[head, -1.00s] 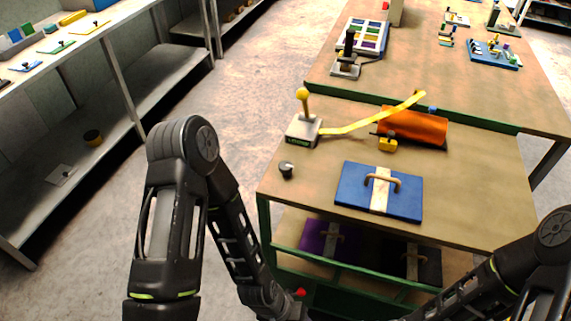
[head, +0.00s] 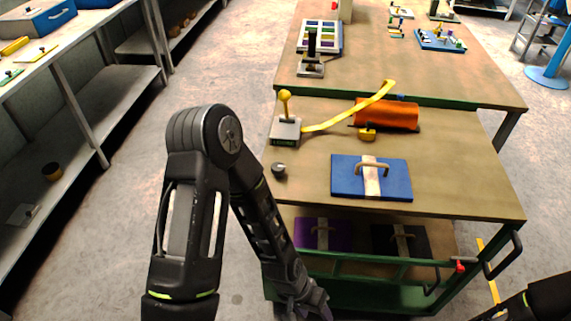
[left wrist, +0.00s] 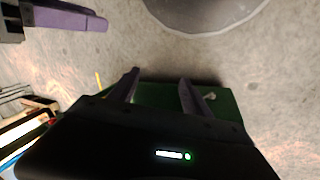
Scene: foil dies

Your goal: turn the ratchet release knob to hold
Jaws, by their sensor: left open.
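A small dark round knob (head: 279,169) sits at the near left corner of the cart's wooden top. Behind it stands a grey block (head: 285,131) with a yellow ball-topped lever (head: 285,103). A yellow strap (head: 348,110) runs from the block over an orange roll (head: 387,115). My left gripper (head: 308,309) hangs low in front of the cart, below its top and away from the knob. In the left wrist view its fingers (left wrist: 160,90) are apart with nothing between them. My right arm is at the lower right, its gripper outside the head view. A purple-grey finger (left wrist: 65,15) shows in the left wrist view, perhaps of the right gripper.
A blue plate with a handle (head: 371,177) lies right of the knob. A lower shelf holds a purple plate (head: 322,234) and a black plate (head: 401,240). A green rail with a black handle (head: 502,256) runs along the cart. Floor is free at the left.

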